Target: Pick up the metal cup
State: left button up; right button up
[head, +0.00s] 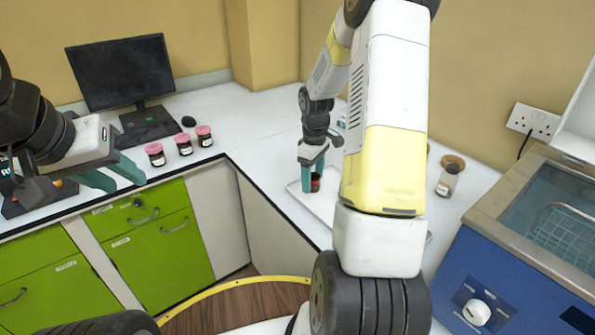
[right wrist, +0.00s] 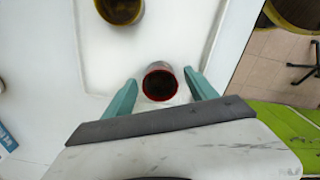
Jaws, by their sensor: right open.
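A small metal cup with a red rim and dark inside (right wrist: 160,84) stands on a white tray (head: 310,213). In the head view the red cup (head: 316,184) shows partly behind my fingers. My right gripper (head: 312,182) points down at it, with teal fingers open. In the right wrist view one finger is on each side of the cup, with a gap visible on both sides. My left gripper (head: 122,182) is open and empty over the left counter's front edge, away from the cup.
A yellow-rimmed cup (right wrist: 121,8) stands on the tray beyond the red one. Pink-lidded jars (head: 184,144) and a monitor (head: 120,72) are on the left counter. A bottle (head: 447,181) and a blue bath (head: 500,262) are at right. My right arm hides part of the tray.

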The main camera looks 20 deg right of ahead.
jog(key=shift+c, duration=0.3)
grip_shut()
jog(key=shift+r, duration=0.1)
